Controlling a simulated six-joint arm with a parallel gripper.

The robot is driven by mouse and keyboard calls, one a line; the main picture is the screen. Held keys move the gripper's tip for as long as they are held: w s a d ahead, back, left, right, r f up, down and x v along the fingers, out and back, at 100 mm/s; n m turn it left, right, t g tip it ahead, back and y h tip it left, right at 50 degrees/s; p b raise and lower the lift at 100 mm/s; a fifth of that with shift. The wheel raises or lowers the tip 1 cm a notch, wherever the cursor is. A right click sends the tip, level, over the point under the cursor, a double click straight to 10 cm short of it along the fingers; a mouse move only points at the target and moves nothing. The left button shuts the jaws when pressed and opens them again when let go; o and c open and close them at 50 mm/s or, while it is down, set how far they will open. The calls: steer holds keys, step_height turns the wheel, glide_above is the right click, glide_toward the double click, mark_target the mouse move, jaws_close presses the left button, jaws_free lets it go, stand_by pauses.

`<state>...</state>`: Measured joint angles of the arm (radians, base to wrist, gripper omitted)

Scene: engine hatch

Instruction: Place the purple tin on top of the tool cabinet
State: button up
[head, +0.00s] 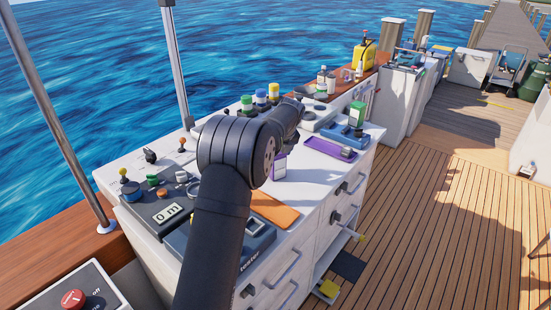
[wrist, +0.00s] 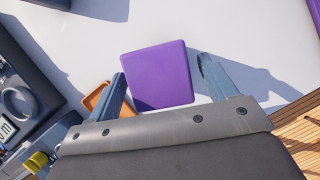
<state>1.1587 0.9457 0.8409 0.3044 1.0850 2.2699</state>
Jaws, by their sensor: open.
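The purple tin (head: 278,168) stands on the white worktop of a cabinet with drawers (head: 308,240), just right of my arm in the head view. Its flat purple top (wrist: 157,75) fills the middle of the wrist view. My gripper (wrist: 163,68) is open, with one blue-grey finger on each side of the tin as seen from the wrist. I cannot tell whether either finger touches it. In the head view my arm hides the gripper's fingers. I cannot tell which of the cabinets is called the tool cabinet.
A purple tray (head: 330,148) and a green-topped tin (head: 357,113) are to the right. An orange tray (head: 273,208) and a meter (head: 166,213) are near my arm. Colored-capped bottles (head: 261,98) stand behind. Cabinets (head: 397,95) continue farther back along the rail.

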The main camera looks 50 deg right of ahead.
steer(key=v, duration=0.9)
steer(key=x, duration=1.2)
steer(key=shift+w+f, duration=0.1)
steer(key=shift+f, duration=0.1)
step_height(320, 180, up, 3)
steer(key=shift+f, duration=0.15)
steer(key=shift+r, duration=0.65)
